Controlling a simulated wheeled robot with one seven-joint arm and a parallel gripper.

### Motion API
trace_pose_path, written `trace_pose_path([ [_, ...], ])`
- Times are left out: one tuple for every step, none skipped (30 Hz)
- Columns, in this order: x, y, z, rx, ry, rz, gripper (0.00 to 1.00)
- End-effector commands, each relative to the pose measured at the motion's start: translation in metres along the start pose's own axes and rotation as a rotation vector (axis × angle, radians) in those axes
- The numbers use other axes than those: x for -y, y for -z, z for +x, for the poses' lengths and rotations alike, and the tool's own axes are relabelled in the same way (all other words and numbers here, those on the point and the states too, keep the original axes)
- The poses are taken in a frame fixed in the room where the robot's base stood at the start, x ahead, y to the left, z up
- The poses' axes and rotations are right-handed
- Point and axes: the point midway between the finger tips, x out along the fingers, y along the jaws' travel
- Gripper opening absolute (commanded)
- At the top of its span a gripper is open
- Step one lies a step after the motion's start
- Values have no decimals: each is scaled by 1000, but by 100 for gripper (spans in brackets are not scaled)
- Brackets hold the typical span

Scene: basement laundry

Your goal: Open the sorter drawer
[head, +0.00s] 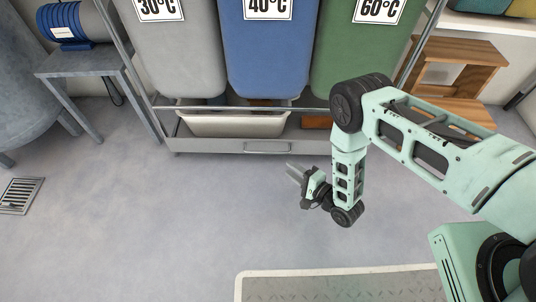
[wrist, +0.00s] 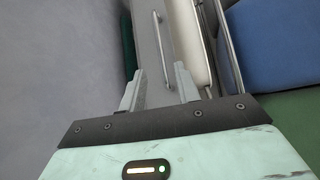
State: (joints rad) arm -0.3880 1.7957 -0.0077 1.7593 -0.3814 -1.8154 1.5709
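The sorter drawer (head: 215,146) is a low grey drawer under the laundry sorter, with a bar handle (head: 267,147) in the middle of its front. The drawer front (wrist: 150,45) and the handle (wrist: 157,30) also show in the wrist view, ahead of the fingers. My gripper (head: 291,171) is in front of the drawer, just right of and below the handle in the head view. Part of the front is hidden by my arm.
A pale bin (head: 232,124) sits inside the drawer. Grey, blue and green hampers (head: 267,50) hang above it. A grey side table (head: 90,66) is at left, a wooden shelf (head: 460,55) at right, a floor mat (head: 340,287) in front. The floor before the drawer is clear.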

Motion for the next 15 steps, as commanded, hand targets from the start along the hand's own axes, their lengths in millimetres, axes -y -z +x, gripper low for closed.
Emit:
trace_pose_path([
  [-4, -1, 13, 4, 3, -1, 32],
  [-4, 0, 19, 3, 3, -2, 32],
  [-4, 0, 28, 4, 3, -2, 32],
  [-4, -1, 34, 4, 3, -2, 32],
  [-4, 0, 40, 3, 3, -2, 32],
  [-4, 0, 49, 3, 3, -3, 32],
  [-4, -1, 55, 4, 2, -2, 32],
  [-4, 0, 61, 3, 3, -2, 32],
  [-4, 0, 69, 2, 3, -3, 32],
  [-4, 0, 75, 3, 3, -3, 32],
  [-4, 0, 81, 3, 1, -2, 32],
  [-4, 0, 88, 2, 2, -3, 32],
  [-4, 0, 93, 2, 1, -3, 32],
  [-3, 0, 97, 2, 2, -2, 32],
  [-3, 0, 103, 3, 1, -2, 32],
])
